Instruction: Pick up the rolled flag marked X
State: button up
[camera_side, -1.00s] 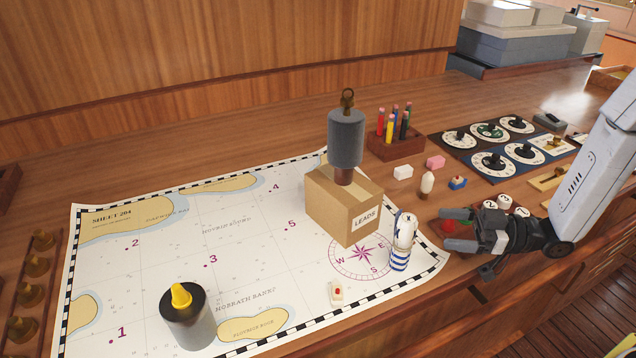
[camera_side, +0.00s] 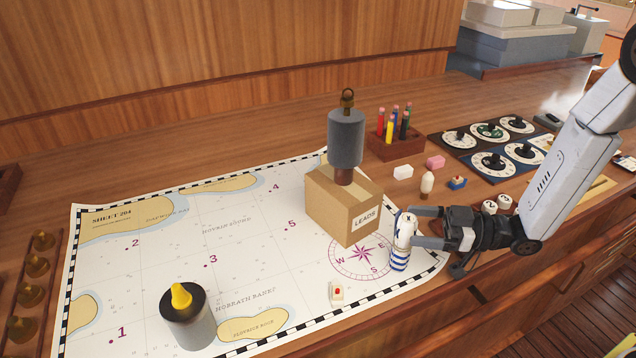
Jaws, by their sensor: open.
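The rolled flag marked X (camera_side: 401,246) stands upright on the chart, a white roll with blue bands around its lower part and a dark mark on top. It is beside the compass rose, just in front of the LEADS box. My gripper (camera_side: 419,226) is open and level, coming from the right. Its fingertips are at the flag's upper part; one finger shows at the far side and one at the near side. I cannot tell whether either finger touches it.
The cardboard LEADS box (camera_side: 342,207) with a grey weight (camera_side: 346,138) on it stands close behind the flag. A small white item with a red dot (camera_side: 337,292) lies in front. More white rolls (camera_side: 496,205) are behind my gripper. The chart's middle (camera_side: 190,235) is clear.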

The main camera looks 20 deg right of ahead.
jog(key=x, duration=0.4)
jog(key=shift+w+a, duration=0.15)
jog(key=shift+a, duration=0.05)
dwell(0.4)
grip_shut()
